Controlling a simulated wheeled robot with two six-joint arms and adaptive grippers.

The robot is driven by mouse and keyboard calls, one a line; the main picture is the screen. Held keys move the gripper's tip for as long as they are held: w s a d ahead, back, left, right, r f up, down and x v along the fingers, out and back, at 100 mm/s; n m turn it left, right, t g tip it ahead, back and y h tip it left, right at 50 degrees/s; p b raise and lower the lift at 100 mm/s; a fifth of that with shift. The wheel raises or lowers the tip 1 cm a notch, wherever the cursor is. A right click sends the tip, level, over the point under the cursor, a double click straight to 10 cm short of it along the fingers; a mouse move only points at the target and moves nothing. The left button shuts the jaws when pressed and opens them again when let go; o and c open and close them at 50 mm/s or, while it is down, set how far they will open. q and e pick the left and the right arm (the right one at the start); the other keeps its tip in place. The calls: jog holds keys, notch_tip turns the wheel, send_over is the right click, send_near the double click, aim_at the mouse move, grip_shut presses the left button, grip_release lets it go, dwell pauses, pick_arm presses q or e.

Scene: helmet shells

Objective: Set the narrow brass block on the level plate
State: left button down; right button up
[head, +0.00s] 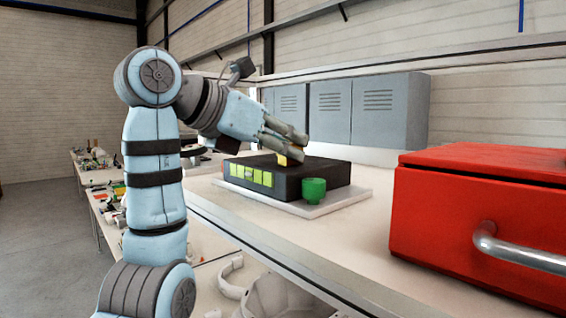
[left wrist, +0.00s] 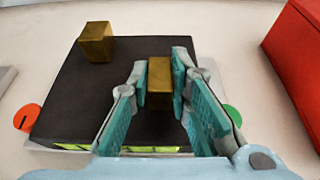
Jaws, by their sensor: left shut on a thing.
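The narrow brass block (left wrist: 160,82) is between the fingers of my left gripper (left wrist: 164,70), which is shut on it, over the right part of the dark plate (left wrist: 95,100). In the head view my left gripper (head: 296,141) is at the top of this black, box-like plate (head: 322,183). A brass patch (head: 284,160) shows below the fingers there; I cannot tell which block it is. Whether the held block touches the plate is unclear. A wider brass block (left wrist: 97,42) stands on the plate's far left part in the left wrist view. My right gripper is not in view.
The plate has yellow-green panels (head: 250,175) on its front and a green round part (head: 314,191) at its corner. An orange disc (left wrist: 27,117) is at the other corner. A red box (head: 480,210) with a metal handle stands to the right. Grey cabinets (head: 375,105) stand behind.

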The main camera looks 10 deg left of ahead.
pick_arm(q)
jog(key=c, duration=1.5)
grip_release()
jog(key=shift+a+r+p, duration=0.1)
jog(key=shift+p, duration=0.2)
jog(key=b+v, duration=0.9)
jog(key=v, duration=0.3)
jog(key=shift+s+r, duration=0.1)
